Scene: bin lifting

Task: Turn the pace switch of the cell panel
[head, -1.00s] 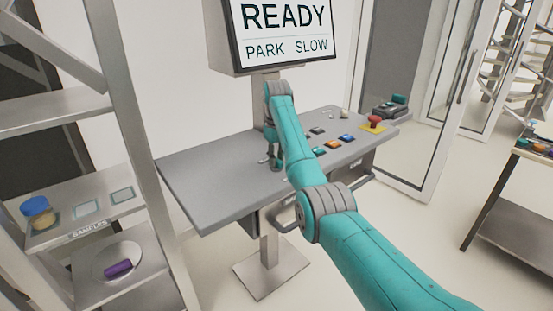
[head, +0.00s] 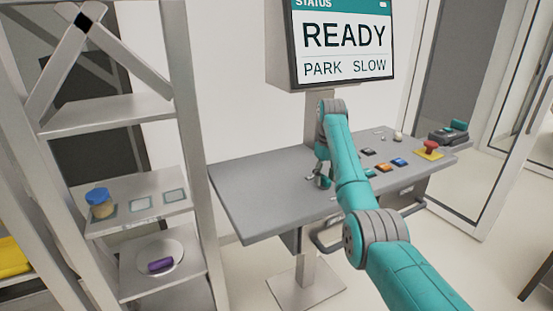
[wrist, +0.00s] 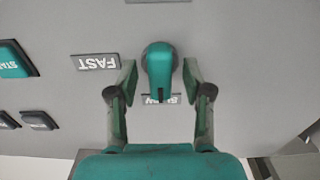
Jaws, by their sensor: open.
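The pace switch is a teal knob with a pointer (wrist: 160,75) on the grey cell panel, seen in the wrist view. Its pointer faces down in the picture, toward the SLOW label (wrist: 172,99), which it partly covers. The FAST label (wrist: 96,62) is to its left. My gripper (wrist: 160,68) is open, with one finger on each side of the knob. A gap shows between each finger and the knob. In the head view my gripper (head: 323,180) is low over the panel (head: 255,190), and the switch is hidden there. The screen (head: 344,45) reads READY, PARK, SLOW.
Blue, orange and dark buttons (head: 382,165) and a red emergency button (head: 430,148) are on the panel's right side. A shelf (head: 125,215) with a blue-lidded jar (head: 100,203) and a purple piece (head: 161,265) stands at left. The panel's left part is clear.

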